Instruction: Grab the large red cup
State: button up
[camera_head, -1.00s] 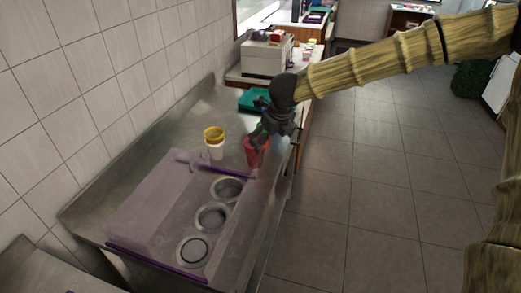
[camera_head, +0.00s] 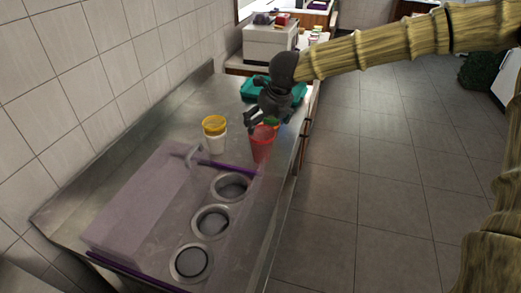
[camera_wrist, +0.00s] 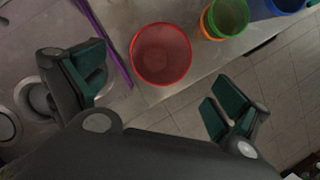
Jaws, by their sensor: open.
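The large red cup (camera_head: 262,146) stands upright on the steel counter (camera_head: 185,116), near its right edge. In the wrist view the red cup (camera_wrist: 161,54) is seen from above, with its round open rim just beyond my fingers and between their lines. My gripper (camera_head: 262,116) is above and just behind the cup in the head view, partly overlapping its top. In the wrist view my gripper (camera_wrist: 158,92) is open and empty, its green-padded fingers wide apart. I cannot tell whether any finger touches the cup.
A yellow-topped white cup stack (camera_head: 214,134) stands left of the red cup. A purple-edged clear guard (camera_head: 145,195) covers round wells (camera_head: 212,222) in front. Green and orange cups (camera_wrist: 226,18) and a blue cup (camera_wrist: 284,5) stand near the red one. A teal tray (camera_head: 290,92) lies behind.

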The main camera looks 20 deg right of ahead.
aim_at(264, 133)
jog(key=shift+s+p+x, duration=0.15)
jog(key=shift+p+x, duration=0.45)
jog(key=shift+x, duration=2)
jog(key=shift+s+p+x, duration=0.15)
jog(key=shift+p+x, duration=0.45)
jog(key=shift+x, duration=2)
jog(key=shift+d+f, duration=0.1)
jog(key=shift+d, duration=0.1)
jog(key=shift+c, duration=0.5)
jog(key=c, duration=0.9)
